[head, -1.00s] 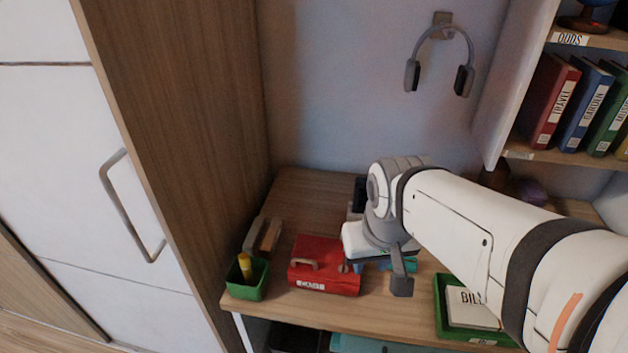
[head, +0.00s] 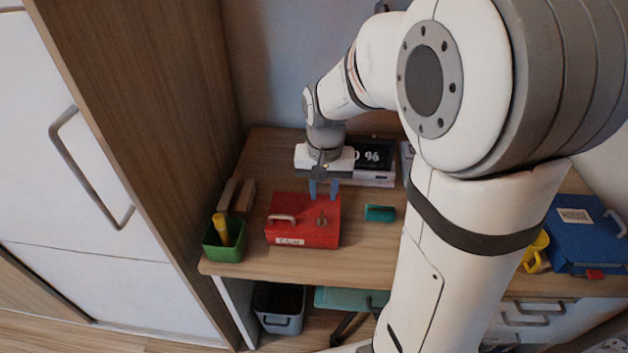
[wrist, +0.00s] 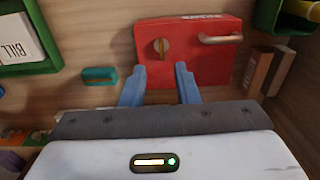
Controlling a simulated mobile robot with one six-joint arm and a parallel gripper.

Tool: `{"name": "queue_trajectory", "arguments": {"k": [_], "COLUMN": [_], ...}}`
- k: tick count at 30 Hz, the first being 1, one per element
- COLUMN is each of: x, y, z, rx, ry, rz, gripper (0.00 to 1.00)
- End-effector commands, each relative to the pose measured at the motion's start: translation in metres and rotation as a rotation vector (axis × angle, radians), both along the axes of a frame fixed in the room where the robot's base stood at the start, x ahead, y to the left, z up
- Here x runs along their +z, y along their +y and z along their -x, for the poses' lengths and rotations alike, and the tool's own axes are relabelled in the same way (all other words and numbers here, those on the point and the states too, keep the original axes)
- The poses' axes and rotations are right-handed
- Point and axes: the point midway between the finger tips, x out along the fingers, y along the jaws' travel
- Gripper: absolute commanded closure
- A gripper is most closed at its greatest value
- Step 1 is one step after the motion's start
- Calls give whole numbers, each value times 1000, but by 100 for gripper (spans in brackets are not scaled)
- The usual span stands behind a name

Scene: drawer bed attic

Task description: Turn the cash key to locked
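The cash key (head: 322,220) stands in the box's top face, right of the handle; in the wrist view the key (wrist: 161,47) shows as a brassy bar on a round plate. My gripper (head: 324,195) hangs over the back edge of the box, behind the key. In the wrist view my gripper (wrist: 159,75) has its two blue fingers apart, with nothing between them; the key lies beyond the fingertips.
A green cup (head: 226,243) with a yellow item stands left of the box. A teal block (head: 380,213) lies to its right. Desk in front of the box is clear.

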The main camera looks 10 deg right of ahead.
Motion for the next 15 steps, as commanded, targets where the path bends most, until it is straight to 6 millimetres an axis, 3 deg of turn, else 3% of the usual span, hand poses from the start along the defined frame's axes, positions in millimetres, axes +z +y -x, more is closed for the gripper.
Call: {"name": "queue_trajectory", "arguments": {"k": [15], "x": [-70], "y": [0], "z": [-5], "rx": [-11], "ry": [11], "rz": [0], "gripper": [72]}}
